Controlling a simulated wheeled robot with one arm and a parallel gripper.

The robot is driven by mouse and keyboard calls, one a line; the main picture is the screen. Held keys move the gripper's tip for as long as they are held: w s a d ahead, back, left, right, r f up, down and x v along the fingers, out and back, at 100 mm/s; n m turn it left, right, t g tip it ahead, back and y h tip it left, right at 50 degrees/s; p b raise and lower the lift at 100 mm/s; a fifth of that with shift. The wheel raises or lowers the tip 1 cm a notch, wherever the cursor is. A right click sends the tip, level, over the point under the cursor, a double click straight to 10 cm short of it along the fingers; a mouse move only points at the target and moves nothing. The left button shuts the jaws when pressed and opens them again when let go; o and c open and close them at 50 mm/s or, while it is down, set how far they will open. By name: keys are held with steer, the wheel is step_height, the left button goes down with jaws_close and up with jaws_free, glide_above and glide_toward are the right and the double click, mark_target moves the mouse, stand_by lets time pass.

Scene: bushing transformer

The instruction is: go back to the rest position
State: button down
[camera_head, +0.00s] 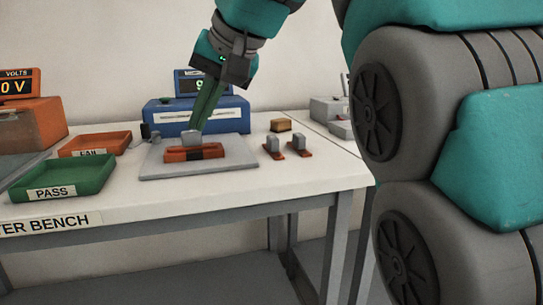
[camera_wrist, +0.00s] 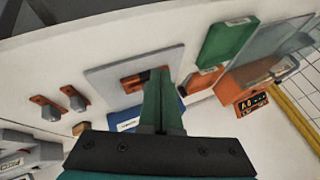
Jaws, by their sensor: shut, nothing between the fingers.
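My gripper (camera_head: 196,126) is shut and empty, its green fingers pointing down just above a grey plate (camera_head: 160,171) on the bench. An orange fixture (camera_head: 178,154) with a dark slot lies on the plate, a grey block showing behind it below my fingertips. I cannot tell whether the fingertips touch the block. In the wrist view my gripper (camera_wrist: 160,72) reaches over the plate (camera_wrist: 98,75) and partly hides the orange fixture (camera_wrist: 131,82).
A blue device (camera_head: 225,116) stands close behind the plate. Two grey-topped orange parts (camera_head: 272,146) (camera_head: 299,146) and a tan block (camera_head: 280,125) are to the right. A green PASS tray (camera_head: 65,178), an orange FAIL tray (camera_head: 95,144) and an orange volts unit (camera_head: 30,118) are left.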

steer(key=s+d+f+m+g+h, duration=0.1)
steer(key=s+d+f+m+h, duration=0.15)
steer(key=d+f, duration=0.7)
steer(key=s+d+f+m+g+h, duration=0.1)
steer(key=s+d+f+g, duration=0.15)
steer(key=d+f, duration=0.7)
steer(key=s+d+f+n+g+h, duration=0.1)
steer(key=s+d+f, duration=0.2)
steer(key=s+f, duration=0.6)
steer(key=s+d+f+n+g+h, duration=0.1)
steer(key=s+d+f, duration=0.2)
steer(key=s+f, duration=0.7)
step_height(320, 180, down, 4)
steer(key=shift+s+d+r+g, duration=0.15)
steer(key=shift+d+r+g, duration=0.05)
steer(key=shift+d+g, duration=0.15)
